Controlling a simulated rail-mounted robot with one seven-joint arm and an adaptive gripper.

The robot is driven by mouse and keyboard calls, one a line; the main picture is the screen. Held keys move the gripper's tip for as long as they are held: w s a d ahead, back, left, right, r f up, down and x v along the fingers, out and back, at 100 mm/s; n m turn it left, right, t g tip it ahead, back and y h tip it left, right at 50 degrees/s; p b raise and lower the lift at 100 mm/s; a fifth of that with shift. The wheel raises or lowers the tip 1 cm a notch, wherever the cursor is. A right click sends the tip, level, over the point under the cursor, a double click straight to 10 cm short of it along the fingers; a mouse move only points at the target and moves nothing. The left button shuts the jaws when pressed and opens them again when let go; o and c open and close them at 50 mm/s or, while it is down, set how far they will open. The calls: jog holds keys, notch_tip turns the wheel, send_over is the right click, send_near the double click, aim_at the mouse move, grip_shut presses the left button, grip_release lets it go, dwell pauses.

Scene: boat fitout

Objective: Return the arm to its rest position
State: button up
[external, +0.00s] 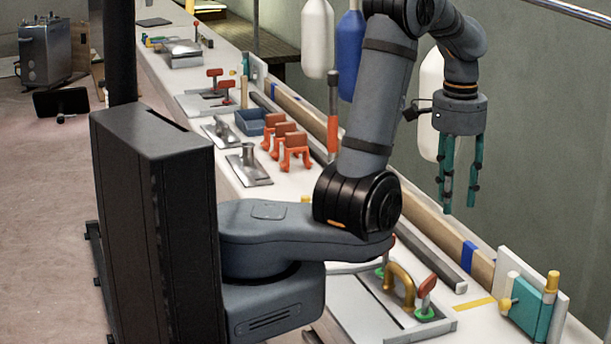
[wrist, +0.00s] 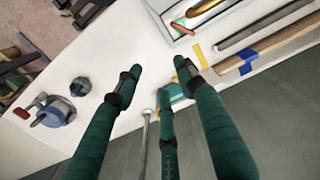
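My gripper (external: 459,185) hangs from my raised arm in the external view, with its green fingers pointing down. It is above the back edge of the long white bench and clear of everything on it. The fingers stand apart with nothing between them. In the wrist view my gripper (wrist: 158,85) also shows its green fingers spread and empty, over the bench end and the grey floor or wall beyond. My arm is bent, with its elbow up over the bench.
The bench (external: 480,318) holds a teal block fixture (external: 535,305), a tray with a brass handle (external: 400,287), orange clamps (external: 294,150) and a blue bin (external: 252,121). White and blue fenders (external: 317,40) hang along the wall. A grey vise-like tool (wrist: 52,112) sits at the bench edge.

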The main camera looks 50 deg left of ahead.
jog(key=s+a+n+b, duration=0.1)
jog(key=s+b, duration=0.3)
jog(key=s, duration=0.8)
jog(key=shift+s+a+f, duration=0.25)
jog(key=shift+s+f, duration=0.05)
jog(key=shift+f, duration=0.05)
